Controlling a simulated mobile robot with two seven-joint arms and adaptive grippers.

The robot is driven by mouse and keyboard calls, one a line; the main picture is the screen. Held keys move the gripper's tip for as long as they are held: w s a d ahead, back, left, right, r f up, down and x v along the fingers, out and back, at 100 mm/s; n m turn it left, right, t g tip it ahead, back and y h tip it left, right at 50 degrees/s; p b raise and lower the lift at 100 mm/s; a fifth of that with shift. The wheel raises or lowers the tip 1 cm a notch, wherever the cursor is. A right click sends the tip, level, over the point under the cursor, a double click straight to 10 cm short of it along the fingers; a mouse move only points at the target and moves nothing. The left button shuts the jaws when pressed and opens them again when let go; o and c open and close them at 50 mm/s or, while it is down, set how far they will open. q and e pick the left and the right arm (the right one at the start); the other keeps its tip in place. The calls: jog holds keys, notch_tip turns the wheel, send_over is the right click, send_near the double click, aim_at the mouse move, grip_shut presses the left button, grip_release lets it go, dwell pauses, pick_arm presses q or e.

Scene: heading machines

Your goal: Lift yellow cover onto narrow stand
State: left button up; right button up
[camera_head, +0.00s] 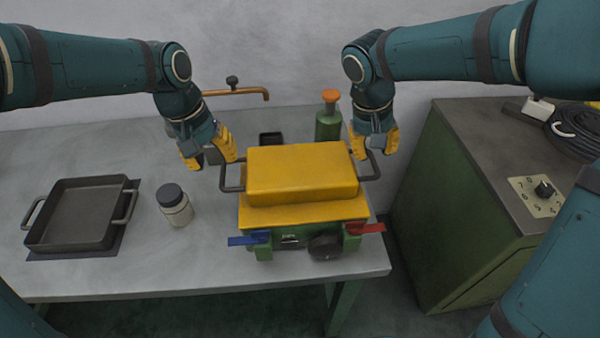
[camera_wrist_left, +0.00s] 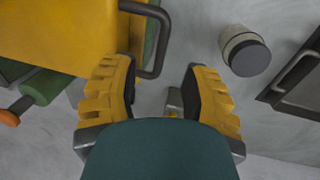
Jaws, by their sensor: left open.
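The yellow cover (camera_head: 302,175) sits level on a green machine (camera_head: 290,240) near the table's front edge. It has a dark bar handle on each side. My left gripper (camera_head: 207,162) is open above and beside the left handle (camera_head: 231,188). In the left wrist view, that handle (camera_wrist_left: 157,45) lies just beyond the spread fingertips (camera_wrist_left: 163,68), and nothing is held. My right gripper (camera_head: 375,155) has its fingers apart around or just above the right handle (camera_head: 374,176); contact cannot be told. I cannot identify a narrow stand for certain.
A dark two-handled pan (camera_head: 75,215) lies on a dark mat at the left. A dark-capped jar (camera_head: 175,205) stands between pan and machine. A green bottle (camera_head: 328,125) is behind the cover. Blue (camera_head: 245,240) and red (camera_head: 366,228) levers project in front. A green cabinet (camera_head: 455,210) stands right.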

aim_at(222, 172)
pick_arm(q)
jog(key=shift+d+f, duration=0.15)
jog(key=shift+f, duration=0.75)
jog(key=shift+d+f, duration=0.2)
jog(key=shift+f, duration=0.7)
jog(key=shift+d+f, duration=0.15)
jog(key=shift+f, duration=0.75)
pick_arm(e)
jog(key=shift+x, duration=2.75)
pick_arm(q)
grip_shut()
pick_arm(e)
grip_shut()
